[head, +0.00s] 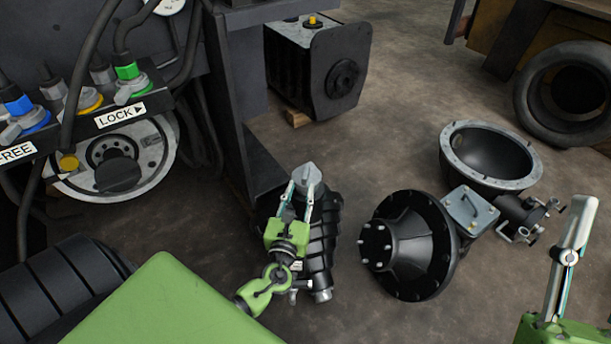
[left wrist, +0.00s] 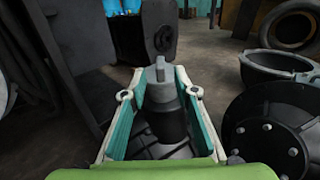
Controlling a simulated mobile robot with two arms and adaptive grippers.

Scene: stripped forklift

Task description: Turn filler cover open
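The filler cover (head: 307,176) is a grey cap with a raised grip bar, on top of a black ribbed part on the floor. In the left wrist view the cover (left wrist: 160,74) stands upright, straight ahead, above a dark neck. My left gripper (head: 299,188) is open, its fingers pointing at the cover. In the left wrist view its fingertips (left wrist: 160,70) lie to either side of the cover; I cannot tell whether they touch it. My right gripper (head: 580,215) shows only in part at the right edge of the head view, with one finger visible.
A black flanged housing (head: 410,245) and an open bowl-shaped housing (head: 490,155) lie to the right. A dark panel with knobs and a LOCK label (head: 121,115) stands left. A black battery-like unit (head: 318,68) and a tyre (head: 570,95) are behind. Floor between them is clear.

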